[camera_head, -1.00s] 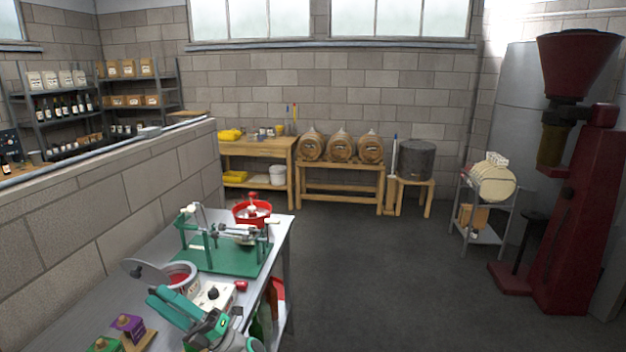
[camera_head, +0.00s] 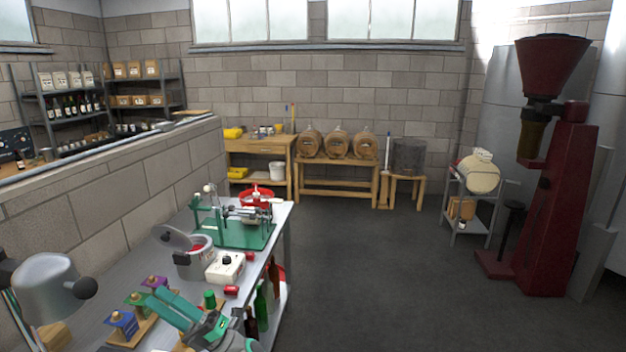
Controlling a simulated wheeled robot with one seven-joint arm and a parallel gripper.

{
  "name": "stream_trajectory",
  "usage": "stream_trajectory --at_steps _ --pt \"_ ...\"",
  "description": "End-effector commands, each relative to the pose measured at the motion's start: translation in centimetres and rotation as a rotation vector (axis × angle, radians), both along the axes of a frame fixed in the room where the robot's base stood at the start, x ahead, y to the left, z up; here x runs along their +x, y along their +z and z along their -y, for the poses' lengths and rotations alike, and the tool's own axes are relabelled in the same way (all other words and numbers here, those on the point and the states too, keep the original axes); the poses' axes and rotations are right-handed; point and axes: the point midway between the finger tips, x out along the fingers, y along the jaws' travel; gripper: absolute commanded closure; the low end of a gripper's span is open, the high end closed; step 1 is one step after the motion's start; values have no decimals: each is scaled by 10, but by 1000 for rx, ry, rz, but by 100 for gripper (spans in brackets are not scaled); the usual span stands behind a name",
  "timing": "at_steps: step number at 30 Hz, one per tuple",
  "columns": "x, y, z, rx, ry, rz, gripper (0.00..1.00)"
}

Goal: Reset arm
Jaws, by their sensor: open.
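My gripper (camera_head: 160,300) shows at the bottom of the head view, at the end of my teal and grey arm. Its two teal fingers point up and left and look open, with nothing seen between them. It appears over the near part of the metal bench (camera_head: 120,285), just right of a row of small blue, green and purple pieces (camera_head: 138,300). My arm hides part of the bench's front edge. The height of the gripper above the bench is hard to tell.
The bench also holds a grey pot (camera_head: 193,262), a white box with a black knob (camera_head: 226,267), a green machine (camera_head: 235,235) and a grey lamp (camera_head: 50,287).

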Motion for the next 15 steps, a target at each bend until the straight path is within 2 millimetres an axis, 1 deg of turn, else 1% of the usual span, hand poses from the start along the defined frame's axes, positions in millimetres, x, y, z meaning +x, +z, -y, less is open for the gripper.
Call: stream_trajectory --at_steps 8,15 --pt "-10 -19 10 45 -15 -78 60" --pt "-22 -42 24 98 -36 -173 60"
